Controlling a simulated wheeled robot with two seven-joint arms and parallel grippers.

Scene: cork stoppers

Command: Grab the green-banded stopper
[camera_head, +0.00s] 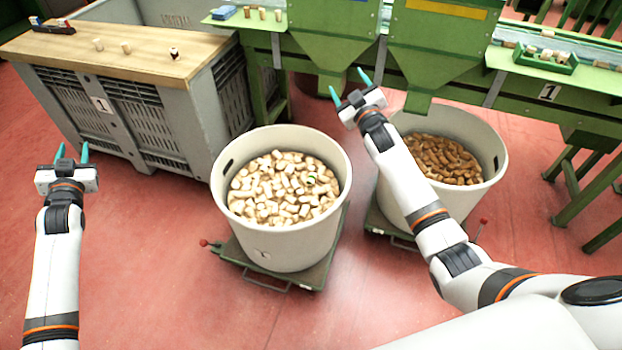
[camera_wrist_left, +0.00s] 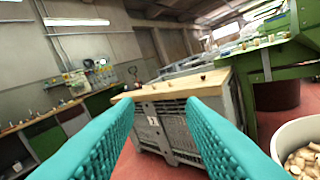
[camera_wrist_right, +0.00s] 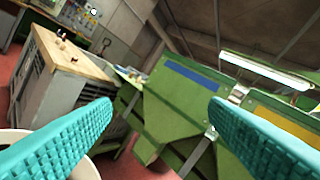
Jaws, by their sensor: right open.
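The green-banded stopper (camera_head: 312,179) lies among many pale stoppers in the left round bin (camera_head: 228,222), right of the middle of the heap. Its band shows as a small green mark, and part of it may be covered. My left gripper (camera_head: 72,153) is open and empty, well to the left of that bin. My right gripper (camera_head: 350,86) is open and empty, beyond and to the right of the bin's far rim. The stopper is not visible in either wrist view.
A second round bin (camera_head: 492,148) holds brown stoppers. A wooden-topped grey crate (camera_head: 120,55) carries several small stoppers at the back left. A green machine (camera_head: 440,55) with a small green tray (camera_head: 545,62) stands behind. Red floor (camera_head: 140,260) is clear between my left arm and the left bin.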

